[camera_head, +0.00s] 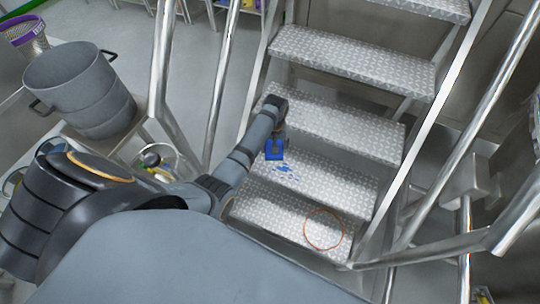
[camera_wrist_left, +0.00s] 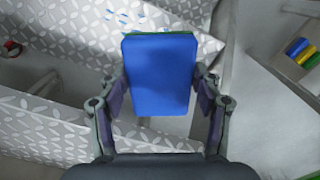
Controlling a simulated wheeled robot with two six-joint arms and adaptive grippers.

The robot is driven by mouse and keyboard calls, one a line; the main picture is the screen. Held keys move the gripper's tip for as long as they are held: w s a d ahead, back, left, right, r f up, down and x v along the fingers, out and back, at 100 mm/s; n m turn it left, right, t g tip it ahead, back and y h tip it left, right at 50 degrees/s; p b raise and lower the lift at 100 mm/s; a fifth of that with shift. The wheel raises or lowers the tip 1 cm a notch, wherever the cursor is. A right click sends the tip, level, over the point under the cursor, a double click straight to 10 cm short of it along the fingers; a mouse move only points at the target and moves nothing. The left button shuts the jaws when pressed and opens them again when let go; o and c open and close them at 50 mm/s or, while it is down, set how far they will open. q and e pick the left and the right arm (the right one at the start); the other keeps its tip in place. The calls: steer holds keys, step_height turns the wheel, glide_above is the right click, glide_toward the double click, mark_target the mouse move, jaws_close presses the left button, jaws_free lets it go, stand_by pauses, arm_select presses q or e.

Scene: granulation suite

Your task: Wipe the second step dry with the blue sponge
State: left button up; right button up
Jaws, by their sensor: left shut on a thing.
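My left gripper (camera_head: 276,138) is shut on the blue sponge (camera_head: 274,149), held over the left part of the second step (camera_head: 335,188), counted from the bottom. In the left wrist view the sponge (camera_wrist_left: 160,75) sits between the two fingers, its broad blue face toward the camera and a green edge at its top. Blue wet spots (camera_head: 285,170) lie on the second step, just in front of the sponge. Some spots (camera_wrist_left: 137,14) also show beyond the sponge in the wrist view. Whether the sponge touches the step cannot be told. My right gripper is out of view.
The metal staircase has handrails (camera_head: 220,80) on both sides. A thin orange ring (camera_head: 323,229) lies on the lowest step. A large grey pot (camera_head: 78,85) stands at the left, with a bucket (camera_head: 155,160) of coloured items near it. The steps' right part is clear.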

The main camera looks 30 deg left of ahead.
mark_target(269, 163)
arm_select(q)
steer(key=w+a+f+n+b, duration=0.3)
steer(key=f+b, duration=0.3)
steer(key=f, duration=0.3)
steer(key=shift+a+f+n+b, duration=0.35)
steer(key=shift+f+n, duration=0.05)
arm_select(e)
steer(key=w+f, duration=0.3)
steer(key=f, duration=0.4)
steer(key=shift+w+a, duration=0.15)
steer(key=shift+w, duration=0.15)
arm_select(q)
step_height(269, 163, down, 3)
steer(key=b, duration=0.3)
steer(key=shift+f+b, duration=0.2)
steer(key=shift+b, duration=0.2)
step_height(269, 163, down, 2)
steer(key=b, duration=0.3)
steer(key=shift+f, duration=0.25)
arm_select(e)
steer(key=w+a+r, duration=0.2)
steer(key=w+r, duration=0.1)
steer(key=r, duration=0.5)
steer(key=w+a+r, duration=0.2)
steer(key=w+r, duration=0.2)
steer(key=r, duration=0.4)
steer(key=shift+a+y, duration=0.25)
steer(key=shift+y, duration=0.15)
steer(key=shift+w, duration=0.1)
